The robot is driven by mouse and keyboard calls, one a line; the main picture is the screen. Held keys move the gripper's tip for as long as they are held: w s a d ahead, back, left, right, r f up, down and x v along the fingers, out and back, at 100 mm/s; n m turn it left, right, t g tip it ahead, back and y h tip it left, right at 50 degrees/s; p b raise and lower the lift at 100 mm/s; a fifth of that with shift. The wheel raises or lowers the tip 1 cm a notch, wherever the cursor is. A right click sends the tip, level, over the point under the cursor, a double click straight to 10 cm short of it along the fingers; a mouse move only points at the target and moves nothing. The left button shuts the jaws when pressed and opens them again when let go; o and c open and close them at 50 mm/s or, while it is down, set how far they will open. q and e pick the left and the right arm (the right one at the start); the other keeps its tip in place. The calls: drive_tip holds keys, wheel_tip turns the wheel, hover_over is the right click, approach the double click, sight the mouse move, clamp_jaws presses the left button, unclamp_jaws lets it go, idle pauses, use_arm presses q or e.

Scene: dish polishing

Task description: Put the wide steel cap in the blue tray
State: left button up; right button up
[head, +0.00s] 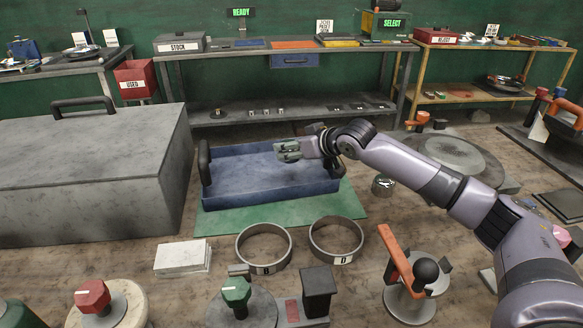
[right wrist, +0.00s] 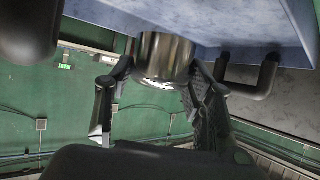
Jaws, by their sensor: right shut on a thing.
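The blue tray (head: 245,180) lies on a green mat in the middle of the bench. It has a dark handle at its left end. My right gripper (head: 288,151) reaches in from the right and is over the far part of the tray. In the right wrist view its fingers (right wrist: 155,85) are shut on a shiny steel cap (right wrist: 163,58), with the blue tray (right wrist: 250,22) behind it. In the head view the cap is mostly hidden by the gripper. I cannot tell whether the cap touches the tray floor. My left gripper is not in view.
A large grey lidded box (head: 90,180) stands left of the tray. Two steel rings (head: 263,247) lie in front of it. A small metal cylinder (head: 383,186) stands to the right. A round grey plate (head: 452,155) lies farther right. The tray floor is otherwise clear.

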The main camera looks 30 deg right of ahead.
drive_tip(key=shift+f, duration=3.25)
drive_tip(key=shift+f, duration=0.1)
drive_tip(key=o, duration=1.4)
drive_tip(key=shift+f, duration=0.1)
drive_tip(key=shift+s+d+r, duration=0.1)
drive_tip(key=shift+s+r, duration=0.05)
drive_tip(key=shift+r, duration=0.1)
drive_tip(key=v, duration=1.1)
drive_tip(key=shift+s+r+b, duration=0.15)
drive_tip(key=shift+s+b, duration=0.15)
drive_tip(key=shift+b, duration=0.1)
